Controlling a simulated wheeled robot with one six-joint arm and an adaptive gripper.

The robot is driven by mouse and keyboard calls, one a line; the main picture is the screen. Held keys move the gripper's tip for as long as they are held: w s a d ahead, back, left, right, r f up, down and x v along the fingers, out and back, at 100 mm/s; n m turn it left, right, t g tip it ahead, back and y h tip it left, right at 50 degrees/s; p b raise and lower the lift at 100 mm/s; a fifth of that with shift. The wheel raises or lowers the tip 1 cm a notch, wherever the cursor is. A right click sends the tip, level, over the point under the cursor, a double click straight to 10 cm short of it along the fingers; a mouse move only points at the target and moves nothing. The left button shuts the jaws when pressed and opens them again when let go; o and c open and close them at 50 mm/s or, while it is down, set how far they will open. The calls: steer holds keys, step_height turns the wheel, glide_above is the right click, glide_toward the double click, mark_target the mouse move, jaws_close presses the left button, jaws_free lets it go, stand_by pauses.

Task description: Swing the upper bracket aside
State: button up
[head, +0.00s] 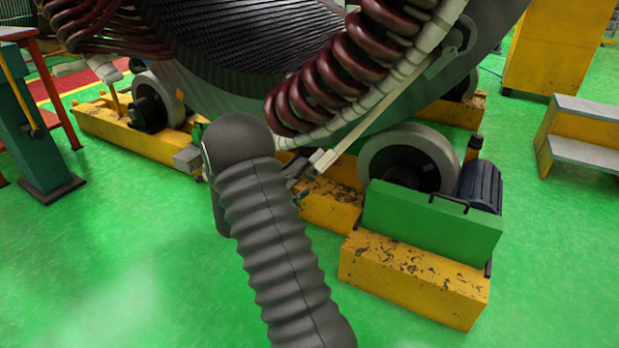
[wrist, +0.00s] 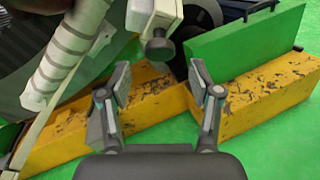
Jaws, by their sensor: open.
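In the wrist view, a pale bracket-like piece (wrist: 152,14) with a dark round-ended stub hangs at the top centre. It is just beyond my gripper (wrist: 160,76), whose two fingers are spread with nothing between them. In the head view, my gripper (head: 299,184) shows only partly behind my arm's dark ribbed sleeve, close to a pale bar (head: 326,158) under the stator. A grey bracket (head: 444,53) sits higher on the stator's right rim. I cannot tell which of these is the upper bracket.
The stator (head: 250,50) with dark red coils (head: 335,80) rests over rollers (head: 410,160) on worn yellow bases (head: 415,280). A green block (head: 430,220) and a motor (head: 480,186) stand at right. Yellow steps (head: 580,140) are far right.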

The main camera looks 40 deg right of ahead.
mark_target(310, 178)
steer(key=shift+w+d, duration=0.15)
steer(key=shift+d, duration=1.4)
steer(key=shift+w+d, duration=0.15)
steer(key=shift+d, duration=1.35)
